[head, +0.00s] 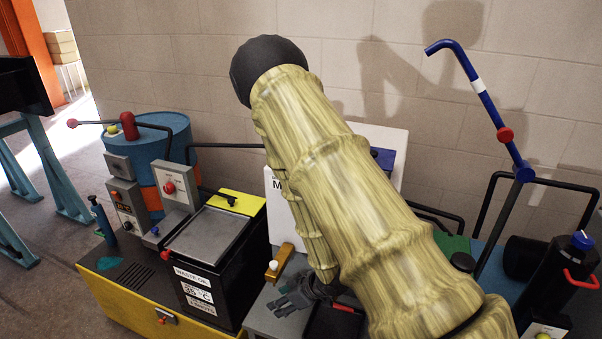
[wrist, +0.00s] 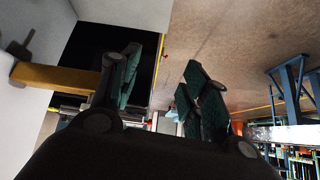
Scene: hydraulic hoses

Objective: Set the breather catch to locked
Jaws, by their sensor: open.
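A yellow-ochre lever with a white knob (head: 279,258) sits on a pale panel beside the black waste-oil box; it may be the breather catch, but I can read no label that says so. In the wrist view the same yellow bar (wrist: 62,78) runs in from the left, and its right end meets or passes behind the left finger. My gripper (head: 294,297) is open, low and just right of the lever in the head view. In the wrist view my gripper (wrist: 160,78) shows its two dark green finger pads apart, with nothing between them. Contact with the lever is unclear.
The waste-oil box (head: 205,262) stands left of my gripper. A blue drum (head: 175,150) and a grey box with a red knob (head: 176,187) are behind it. A tall blue lever (head: 485,98) and a black cylinder (head: 562,278) stand at the right.

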